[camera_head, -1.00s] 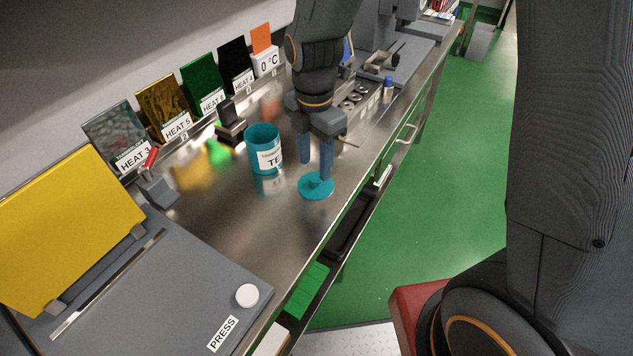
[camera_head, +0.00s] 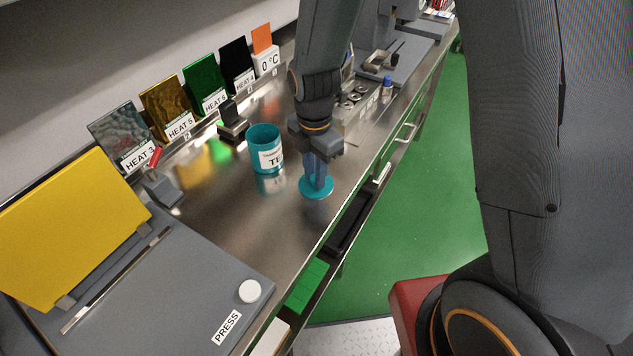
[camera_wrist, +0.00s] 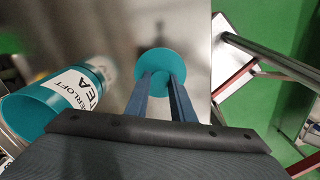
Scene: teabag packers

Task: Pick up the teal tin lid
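The teal tin lid (camera_head: 328,188) is a flat round disc low over the steel bench, near its front edge. It also shows in the wrist view (camera_wrist: 160,57). My gripper (camera_head: 317,180) points straight down over the middle of the lid, its two blue-grey fingers drawn close together. In the wrist view my gripper (camera_wrist: 161,76) has its fingertips on either side of a small teal knob at the lid's centre. The grip itself is partly hidden by the fingers. The open teal tin (camera_head: 265,140) with a tea label stands upright to the left of the lid.
A grey press with a yellow panel (camera_head: 70,230) and a white button (camera_head: 249,291) fills the near left. Coloured heat panels (camera_head: 204,84) line the wall. A grey block (camera_head: 231,121) stands behind the tin. Bare bench lies between the tin and the press.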

